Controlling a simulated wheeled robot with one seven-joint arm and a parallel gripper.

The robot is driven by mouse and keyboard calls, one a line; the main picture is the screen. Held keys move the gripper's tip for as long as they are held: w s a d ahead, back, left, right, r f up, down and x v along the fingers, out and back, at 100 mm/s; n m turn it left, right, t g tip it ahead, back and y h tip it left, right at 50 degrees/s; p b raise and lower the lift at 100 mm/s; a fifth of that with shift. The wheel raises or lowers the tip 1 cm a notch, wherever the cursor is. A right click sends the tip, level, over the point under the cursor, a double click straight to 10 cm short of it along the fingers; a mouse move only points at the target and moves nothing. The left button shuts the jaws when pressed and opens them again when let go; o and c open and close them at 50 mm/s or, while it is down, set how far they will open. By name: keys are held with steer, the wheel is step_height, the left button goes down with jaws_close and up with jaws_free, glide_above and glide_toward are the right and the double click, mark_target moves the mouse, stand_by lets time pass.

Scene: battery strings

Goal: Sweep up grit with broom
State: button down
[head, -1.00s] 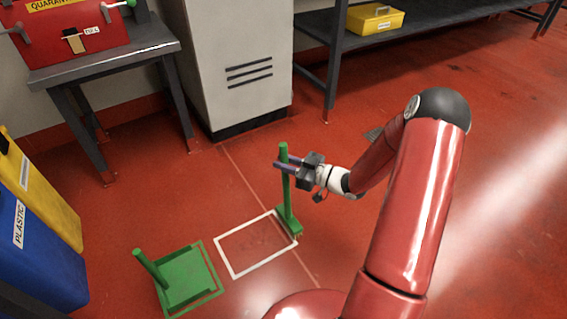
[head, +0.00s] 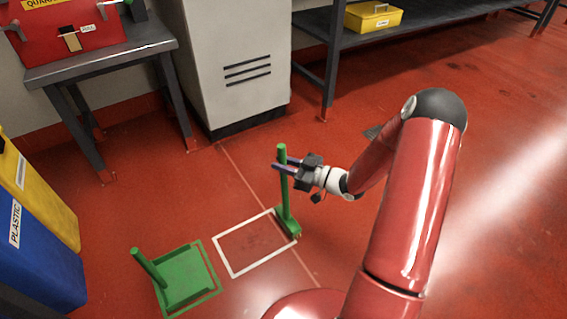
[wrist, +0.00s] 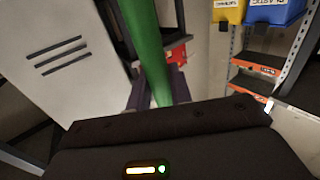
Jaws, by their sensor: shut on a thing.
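A green broom (head: 284,189) stands upright on the floor, its head (head: 288,226) at the right edge of a white-outlined rectangle (head: 230,272). My gripper (head: 282,164) is shut on the upper part of the broom's handle. In the wrist view the green handle (wrist: 148,50) runs up from between the fingers. A green dustpan (head: 186,277) with an upright handle lies inside a green outline to the left of the white rectangle. Faint dark specks (head: 255,240) show inside the rectangle, too small to make out clearly.
A grey cabinet (head: 237,60) stands behind the rectangle. A table (head: 105,62) with a red box (head: 70,35) is at back left. Blue (head: 35,250) and yellow (head: 45,205) bins stand at left. A dark shelf (head: 420,30) is at back right. Floor at right is clear.

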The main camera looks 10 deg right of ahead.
steer(key=shift+a, duration=0.1)
steer(key=s+a, duration=0.4)
steer(key=a, duration=0.8)
steer(key=s+a, duration=0.4)
steer(key=a, duration=0.7)
steer(key=shift+a+f, duration=0.15)
steer(key=shift+a, duration=0.2)
stand_by(1.7)
steer(key=shift+w, duration=0.1)
steer(key=w+d, duration=0.2)
steer(key=d, duration=0.6)
steer(key=w+d+r+p, duration=0.1)
steer(key=w+d, duration=0.2)
steer(key=d, duration=0.5)
steer(key=w+d+r, duration=0.1)
steer(key=w+d, duration=0.1)
steer(key=d, duration=0.6)
steer(key=shift+w, duration=0.4)
